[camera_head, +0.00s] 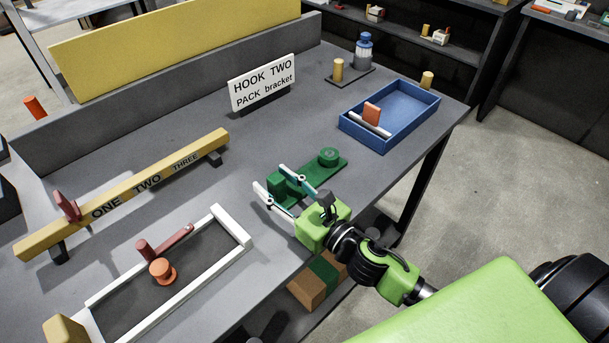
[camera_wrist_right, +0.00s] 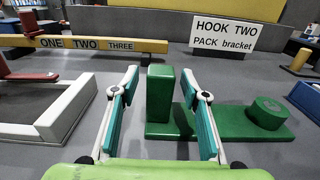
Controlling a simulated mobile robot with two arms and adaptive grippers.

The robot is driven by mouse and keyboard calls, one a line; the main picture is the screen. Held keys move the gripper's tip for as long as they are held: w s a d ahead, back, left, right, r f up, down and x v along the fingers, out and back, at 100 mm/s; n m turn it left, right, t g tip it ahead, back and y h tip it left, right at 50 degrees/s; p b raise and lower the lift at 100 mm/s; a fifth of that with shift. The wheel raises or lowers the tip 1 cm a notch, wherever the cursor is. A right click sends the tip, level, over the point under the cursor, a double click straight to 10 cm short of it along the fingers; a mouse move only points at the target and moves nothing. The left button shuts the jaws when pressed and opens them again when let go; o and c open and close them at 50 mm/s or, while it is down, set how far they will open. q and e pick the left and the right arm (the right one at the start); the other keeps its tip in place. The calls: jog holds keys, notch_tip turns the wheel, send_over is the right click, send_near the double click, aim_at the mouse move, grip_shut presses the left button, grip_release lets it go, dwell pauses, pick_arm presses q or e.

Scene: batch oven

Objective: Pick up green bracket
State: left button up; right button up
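The green bracket (camera_head: 337,168) lies flat on the grey table, a plate with an upright block at one end and a round disc at the other. It also shows in the right wrist view (camera_wrist_right: 235,126). My right gripper (camera_head: 271,178) is open at the block end. In the right wrist view its fingers (camera_wrist_right: 160,72) stand on either side of the upright block, with gaps visible on both sides. The right finger hides part of the plate. My left gripper is not in view.
A sign (camera_head: 263,82) reads "HOOK TWO PACK bracket". A yellow rail (camera_head: 125,192) marked ONE TWO THREE stands left. A white-edged tray (camera_head: 232,226) holds red and orange parts. A blue bin (camera_head: 365,136) is at the back right. The table's front edge is close to my right arm.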

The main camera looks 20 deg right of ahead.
grip_shut()
jog(key=shift+r, duration=0.1)
